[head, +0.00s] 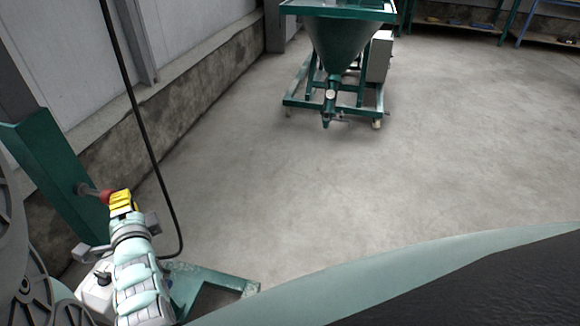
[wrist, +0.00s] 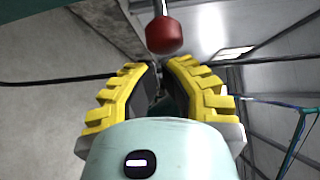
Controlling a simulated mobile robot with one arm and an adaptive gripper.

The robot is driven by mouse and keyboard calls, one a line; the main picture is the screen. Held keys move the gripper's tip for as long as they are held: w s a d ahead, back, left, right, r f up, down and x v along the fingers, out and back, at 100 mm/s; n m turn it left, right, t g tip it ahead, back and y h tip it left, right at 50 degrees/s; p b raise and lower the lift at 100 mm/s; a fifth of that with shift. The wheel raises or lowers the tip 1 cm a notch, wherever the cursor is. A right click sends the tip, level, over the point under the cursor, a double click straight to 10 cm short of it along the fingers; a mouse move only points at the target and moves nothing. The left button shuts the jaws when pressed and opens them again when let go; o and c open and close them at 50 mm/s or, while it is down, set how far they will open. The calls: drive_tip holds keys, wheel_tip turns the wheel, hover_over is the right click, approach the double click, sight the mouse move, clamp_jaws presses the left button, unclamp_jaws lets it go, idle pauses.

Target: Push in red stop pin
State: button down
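The red stop pin (head: 106,195) sticks out sideways from a green post (head: 50,165) at the left in the head view. It has a red knob on a thin metal rod. In the wrist view its red knob (wrist: 164,36) hangs just past my fingertips. My gripper (head: 121,198) has yellow fingers and stands right beside the knob in the head view. In the wrist view my gripper (wrist: 160,66) shows a narrow dark gap between its fingers, with nothing held. Whether a fingertip touches the knob cannot be told.
A black cable (head: 145,130) hangs down behind my gripper. A green base frame (head: 235,284) lies on the floor below it. A green hopper machine (head: 340,45) stands farther back. A wall (head: 185,110) runs along the left. The grey floor (head: 430,160) to the right is clear.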

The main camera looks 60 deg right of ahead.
sight(106, 199)
drive_tip(key=w+b, duration=0.1)
drive_tip(key=w+a+b, duration=0.1)
drive_tip(key=w, duration=0.2)
drive_tip(key=shift+w+a+f+b, duration=0.15)
drive_tip(key=shift+a+b, duration=0.1)
drive_tip(key=shift+b, duration=0.15)
drive_tip(key=shift+w+a, duration=0.15)
drive_tip(key=shift+w, duration=0.15)
